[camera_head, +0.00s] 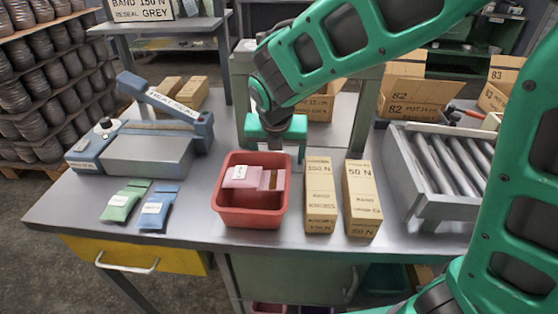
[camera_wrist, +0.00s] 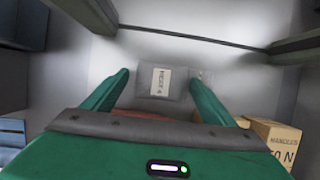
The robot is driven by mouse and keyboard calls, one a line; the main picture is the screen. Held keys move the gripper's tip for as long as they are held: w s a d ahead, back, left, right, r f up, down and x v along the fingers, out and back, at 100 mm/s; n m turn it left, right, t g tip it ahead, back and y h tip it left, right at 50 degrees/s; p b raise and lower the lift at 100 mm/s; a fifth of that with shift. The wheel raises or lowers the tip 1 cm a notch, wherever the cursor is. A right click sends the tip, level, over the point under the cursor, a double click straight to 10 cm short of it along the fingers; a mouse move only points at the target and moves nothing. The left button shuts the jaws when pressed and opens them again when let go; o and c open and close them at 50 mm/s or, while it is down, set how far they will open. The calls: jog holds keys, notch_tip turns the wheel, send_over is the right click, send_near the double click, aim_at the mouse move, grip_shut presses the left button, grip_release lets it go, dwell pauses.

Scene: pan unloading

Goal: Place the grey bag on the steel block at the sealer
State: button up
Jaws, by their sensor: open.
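The grey bag (camera_wrist: 180,72), with a white label, lies between and beyond my open fingertips in the wrist view. In the head view it is mostly hidden by my gripper and the red bin. My gripper (camera_head: 274,153) is low over the table, just behind the red bin, with its fingers apart. It also shows in the wrist view (camera_wrist: 158,76); I cannot tell whether the fingers touch the bag. The steel block (camera_head: 146,156) is bare, in front of the blue heat sealer (camera_head: 95,140) at the table's left.
The red bin (camera_head: 250,216) holds pink bags. A green bag (camera_head: 122,204) and blue bag (camera_head: 156,211) lie before the block. Two cartons (camera_head: 320,195) (camera_head: 360,200) stand right of the bin. A grey frame (camera_head: 357,125) surrounds my gripper; a roller conveyor (camera_head: 440,175) is at right.

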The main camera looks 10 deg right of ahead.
jog(key=shift+c, duration=0.4)
jog(key=c, duration=1.2)
jog(key=shift+f, duration=0.1)
